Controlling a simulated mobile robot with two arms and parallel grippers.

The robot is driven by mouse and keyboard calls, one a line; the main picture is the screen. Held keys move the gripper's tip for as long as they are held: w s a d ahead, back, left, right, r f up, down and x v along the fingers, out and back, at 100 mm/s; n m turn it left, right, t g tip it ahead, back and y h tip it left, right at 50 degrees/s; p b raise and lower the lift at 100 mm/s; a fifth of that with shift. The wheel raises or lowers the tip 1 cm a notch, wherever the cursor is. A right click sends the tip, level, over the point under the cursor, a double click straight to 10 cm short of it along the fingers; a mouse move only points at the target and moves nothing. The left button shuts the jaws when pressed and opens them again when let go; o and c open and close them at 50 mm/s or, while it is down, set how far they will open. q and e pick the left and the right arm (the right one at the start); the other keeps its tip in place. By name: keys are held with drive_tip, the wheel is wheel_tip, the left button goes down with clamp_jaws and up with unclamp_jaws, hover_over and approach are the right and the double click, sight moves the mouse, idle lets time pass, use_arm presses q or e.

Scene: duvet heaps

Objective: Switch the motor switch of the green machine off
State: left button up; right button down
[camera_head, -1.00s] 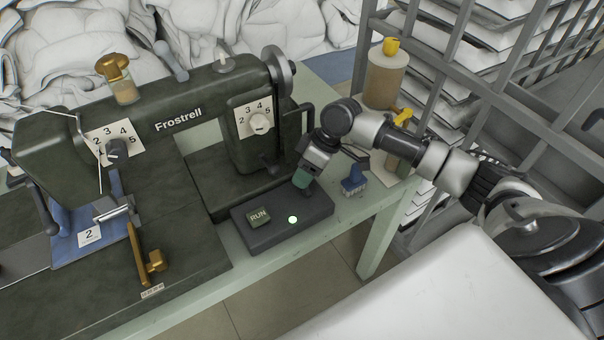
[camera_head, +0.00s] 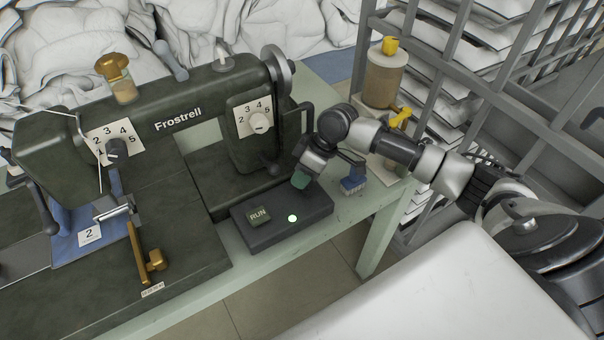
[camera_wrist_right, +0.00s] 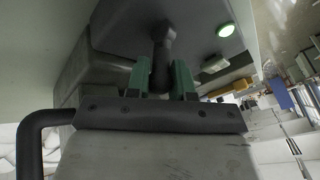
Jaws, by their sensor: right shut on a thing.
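The green sewing machine (camera_head: 185,115), marked Frostrell, stands on a pale green table. My right gripper (camera_head: 300,180) is at the right end of this box. In the right wrist view its green fingers (camera_wrist_right: 161,80) are shut on a dark knobbed lever (camera_wrist_right: 161,45) on the box. The lamp also shows in the right wrist view (camera_wrist_right: 225,30). In the head view the gripper hides the lever. My left gripper is not in view.
A grey rack (camera_head: 470,80) is behind my right arm. White duvets (camera_head: 110,40) heap behind.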

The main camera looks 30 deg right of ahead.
drive_tip(key=shift+s, duration=0.1)
drive_tip(key=shift+s+r+t+p, duration=0.2)
drive_tip(key=shift+s+t+p, duration=0.3)
drive_tip(key=shift+t, duration=0.4)
drive_tip(key=shift+s+n+t, duration=0.25)
drive_tip(key=shift+n+t, duration=0.15)
drive_tip(key=shift+t, duration=0.4)
drive_tip(key=s+n+t, duration=0.1)
drive_tip(key=t, duration=0.2)
drive_tip(key=shift+s+f+y, duration=0.1)
drive_tip(key=shift+s+y, duration=0.1)
drive_tip(key=shift+y, duration=0.2)
drive_tip(key=shift+s+f+n+t+y, duration=0.1)
drive_tip(key=shift+s+n+t+y, duration=0.3)
drive_tip(key=shift+t, duration=0.8)
drive_tip(key=shift+s, duration=0.1)
drive_tip(key=c, duration=1)
unclamp_jaws()
